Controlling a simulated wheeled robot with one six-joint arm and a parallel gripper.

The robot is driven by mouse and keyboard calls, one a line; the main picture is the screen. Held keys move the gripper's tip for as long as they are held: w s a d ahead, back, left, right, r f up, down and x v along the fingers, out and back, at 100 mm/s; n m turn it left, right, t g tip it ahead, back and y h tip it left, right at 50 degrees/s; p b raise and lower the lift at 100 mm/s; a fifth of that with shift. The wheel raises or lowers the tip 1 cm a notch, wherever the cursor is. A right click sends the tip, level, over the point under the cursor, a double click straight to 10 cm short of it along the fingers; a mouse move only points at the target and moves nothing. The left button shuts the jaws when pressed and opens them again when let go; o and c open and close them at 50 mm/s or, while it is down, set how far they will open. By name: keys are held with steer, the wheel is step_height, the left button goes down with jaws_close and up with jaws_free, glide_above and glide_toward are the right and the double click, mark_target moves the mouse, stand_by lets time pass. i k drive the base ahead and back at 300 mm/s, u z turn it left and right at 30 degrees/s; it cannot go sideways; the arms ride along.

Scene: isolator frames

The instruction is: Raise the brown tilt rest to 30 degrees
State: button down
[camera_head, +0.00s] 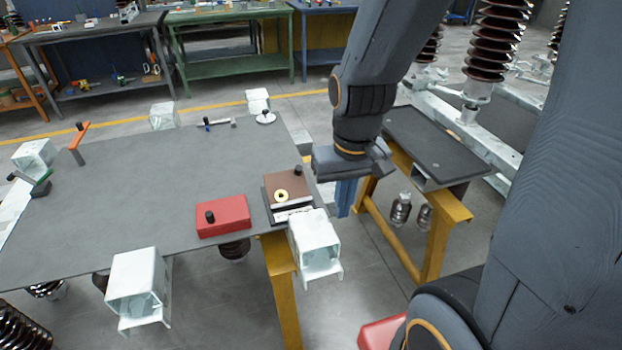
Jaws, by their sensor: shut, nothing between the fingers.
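The brown tilt rest (287,181) is at the right end of the grey table. Its brown plate sits low over a dark base, and I cannot read its exact angle. A black knob (298,171) stands at its far right corner, and a pale yellow ring (281,196) lies on the plate. A white strip (294,213) shows along its near side. My gripper (345,205) points down with its blue fingers shut and empty. In the picture it is right of the rest, apart from it, past the table's right edge.
A red box (223,216) with a black knob is left of the rest. A white round piece (265,118) and an orange handle (79,138) are farther back on the grey table (150,190). Pale clamp-like blocks (316,245) line its edges. A dark bench (437,143) stands to the right.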

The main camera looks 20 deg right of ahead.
mark_target(294, 181)
steer(key=k, duration=0.35)
steer(key=z, duration=1.75)
steer(key=i, duration=0.8)
steer(key=u, duration=1.7)
steer(key=i, duration=0.5)
